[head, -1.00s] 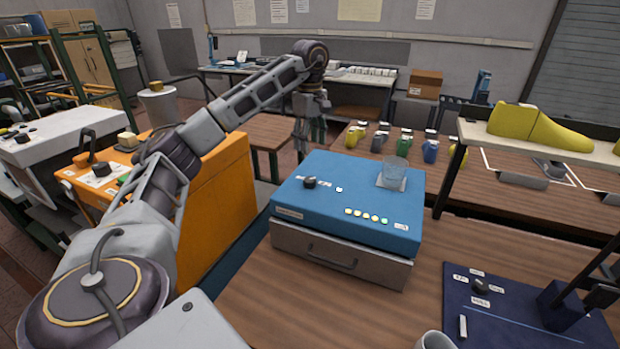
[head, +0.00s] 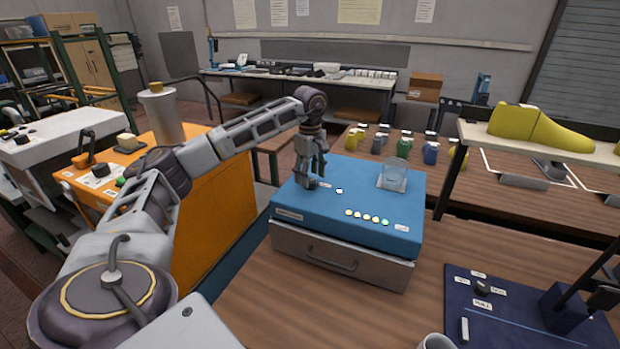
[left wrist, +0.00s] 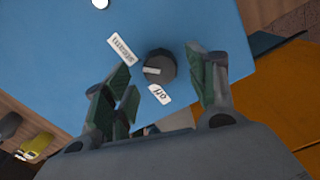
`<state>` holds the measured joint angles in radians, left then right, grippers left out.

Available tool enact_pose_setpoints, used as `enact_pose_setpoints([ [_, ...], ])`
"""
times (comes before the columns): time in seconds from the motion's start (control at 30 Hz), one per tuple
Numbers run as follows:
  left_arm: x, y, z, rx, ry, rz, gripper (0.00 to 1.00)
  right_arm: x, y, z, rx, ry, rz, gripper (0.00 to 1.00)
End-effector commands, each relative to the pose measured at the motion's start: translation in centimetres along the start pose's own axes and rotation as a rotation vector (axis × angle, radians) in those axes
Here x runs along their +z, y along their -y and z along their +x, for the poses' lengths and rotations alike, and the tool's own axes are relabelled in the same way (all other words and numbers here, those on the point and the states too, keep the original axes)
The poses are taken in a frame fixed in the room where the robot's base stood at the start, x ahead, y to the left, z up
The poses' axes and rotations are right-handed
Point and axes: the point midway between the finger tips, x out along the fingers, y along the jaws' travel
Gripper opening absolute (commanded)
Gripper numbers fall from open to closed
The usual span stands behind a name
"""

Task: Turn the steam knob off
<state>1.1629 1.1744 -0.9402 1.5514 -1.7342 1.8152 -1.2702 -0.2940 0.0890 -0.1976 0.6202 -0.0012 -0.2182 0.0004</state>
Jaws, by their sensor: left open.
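The dark round knob (left wrist: 160,66) sits on top of the blue box (head: 350,210). In the left wrist view a pale bar on it points left. A white label reading "off" (left wrist: 159,94) lies just below it there, and another white label (left wrist: 122,49), hard to read, lies at its upper left. My left gripper (head: 312,178) points down at the knob, fingers apart. In the left wrist view the knob shows between the fingers, near the tips; I cannot tell whether they touch it. In the head view the gripper largely hides the knob. My right gripper is out of view.
A glass (head: 395,176) stands on a pale pad on the box's back right. Several small coloured lights (head: 366,218) line its front. An orange cabinet (head: 215,200) stands to the left, and a navy panel (head: 500,320) with a small knob lies at right.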

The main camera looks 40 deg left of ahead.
Motion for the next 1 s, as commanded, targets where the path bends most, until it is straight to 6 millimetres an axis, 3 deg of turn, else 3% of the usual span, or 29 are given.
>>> enact_pose_setpoints([
  [0.2,0.0,0.0,1.4,-0.001,0.000,0.000,0.57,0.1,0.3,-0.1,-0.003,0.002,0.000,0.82],
  [0.57,0.0,0.0,1.7,-0.001,-0.001,0.000,0.56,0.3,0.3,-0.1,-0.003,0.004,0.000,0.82],
  [0.9,0.0,0.0,1.6,-0.001,0.000,0.000,0.12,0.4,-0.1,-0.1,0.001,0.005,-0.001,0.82],
  [1.0,0.0,0.0,1.6,-0.001,0.000,-0.001,0.12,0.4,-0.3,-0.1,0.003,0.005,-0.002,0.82],
])
